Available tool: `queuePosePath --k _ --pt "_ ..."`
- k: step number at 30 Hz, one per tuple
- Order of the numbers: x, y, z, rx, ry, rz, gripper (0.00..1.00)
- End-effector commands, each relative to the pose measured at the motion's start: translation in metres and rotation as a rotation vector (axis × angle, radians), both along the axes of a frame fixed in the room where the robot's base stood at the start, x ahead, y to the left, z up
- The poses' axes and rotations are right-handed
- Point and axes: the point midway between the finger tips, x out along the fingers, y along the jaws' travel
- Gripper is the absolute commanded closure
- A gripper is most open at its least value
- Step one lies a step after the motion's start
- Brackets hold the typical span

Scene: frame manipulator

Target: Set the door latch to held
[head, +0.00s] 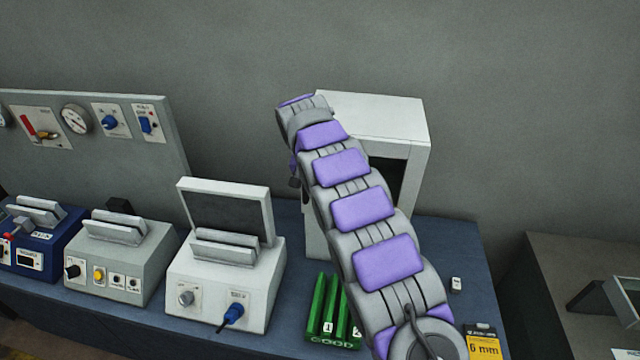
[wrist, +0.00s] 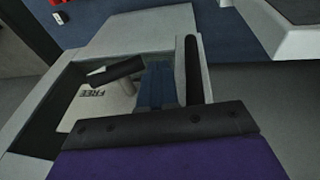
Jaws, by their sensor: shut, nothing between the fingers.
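The white box with an open front (head: 375,118) stands at the back of the blue bench, partly hidden behind my arm. In the wrist view its pale frame (wrist: 140,28) surrounds an opening. Inside is a pale plate reading FREE (wrist: 90,94), seen upside down. A black bar (wrist: 116,70) on a pale stub, apparently the latch lever, lies slanted beside that word. No "held" mark is readable. My gripper (wrist: 165,125) is shut and empty, its purple and black jaw close in front of the opening. Contact with the lever cannot be told. In the head view my arm mostly hides the gripper.
Left of the box are a white device with a raised lid (head: 225,262), a grey-green device (head: 115,260) and a blue device (head: 40,250). Green bars in a GOOD holder (head: 330,312) and a yellow 6 mm card (head: 484,342) lie near the front edge.

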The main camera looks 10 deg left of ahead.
Motion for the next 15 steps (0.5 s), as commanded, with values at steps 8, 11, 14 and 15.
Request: queuePosePath --k 8,11,14,15 --pt "-0.0003 -0.0055 -0.0015 0.004 0.002 -0.001 1.0" --pt "0.0 -0.0048 -0.0016 0.003 0.001 -0.001 1.0" --pt "0.0004 -0.0026 -0.0019 0.002 0.001 -0.002 1.0" --pt "0.0005 -0.0016 -0.0021 0.002 0.0 -0.002 1.0"
